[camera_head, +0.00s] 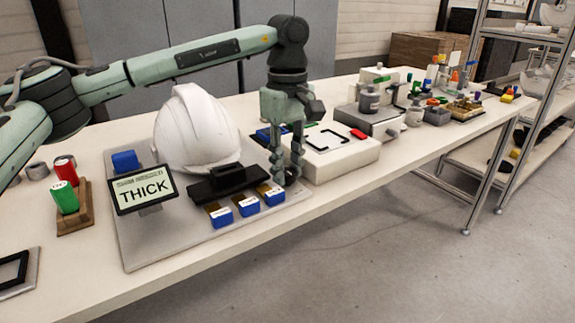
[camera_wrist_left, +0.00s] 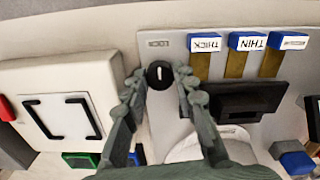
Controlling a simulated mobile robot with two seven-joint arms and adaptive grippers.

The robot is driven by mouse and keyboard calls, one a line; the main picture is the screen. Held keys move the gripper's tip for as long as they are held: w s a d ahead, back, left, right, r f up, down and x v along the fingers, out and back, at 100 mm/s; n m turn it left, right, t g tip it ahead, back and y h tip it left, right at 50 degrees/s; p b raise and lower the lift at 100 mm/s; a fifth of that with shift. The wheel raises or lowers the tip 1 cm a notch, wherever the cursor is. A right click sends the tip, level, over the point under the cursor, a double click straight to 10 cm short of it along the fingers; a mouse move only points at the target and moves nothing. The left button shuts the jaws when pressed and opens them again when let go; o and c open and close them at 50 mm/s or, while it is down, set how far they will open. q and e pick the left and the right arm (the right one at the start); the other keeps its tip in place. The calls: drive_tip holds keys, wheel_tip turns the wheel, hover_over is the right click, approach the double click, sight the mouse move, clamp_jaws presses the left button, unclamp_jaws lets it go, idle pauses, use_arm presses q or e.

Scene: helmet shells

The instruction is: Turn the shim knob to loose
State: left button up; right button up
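The shim knob (camera_wrist_left: 160,74) is round and black with a white line, on the grey plate in the left wrist view. Its line points roughly toward a small label (camera_wrist_left: 158,43) too small to read surely. My left gripper (camera_wrist_left: 159,71) points down around the knob, one finger on each side, with small gaps showing. In the head view my left gripper (camera_head: 288,174) stands at the plate's right end, and its fingers mostly hide the knob. A display (camera_head: 145,190) reads THICK. Blue-ended shims, two labelled THICK (camera_wrist_left: 205,42) and THIN (camera_wrist_left: 248,41), lie beside the knob. My right gripper is out of view.
A white helmet shell (camera_head: 195,130) and a black clamp-like block (camera_head: 216,183) stand on the grey plate (camera_head: 150,249), left of the gripper. A white box (camera_head: 340,164) with a black frame mark is close on the right. Red and green cylinders stand at left.

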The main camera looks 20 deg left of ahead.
use_arm(q)
clamp_jaws()
drive_tip(key=shift+n, duration=0.3)
drive_tip(key=n, duration=0.4)
drive_tip(key=shift+n+b, duration=0.3)
drive_tip(key=n, duration=0.3)
drive_tip(key=shift+n, duration=1.3)
drive_tip(key=n, duration=0.2)
drive_tip(key=shift+n, duration=2.5)
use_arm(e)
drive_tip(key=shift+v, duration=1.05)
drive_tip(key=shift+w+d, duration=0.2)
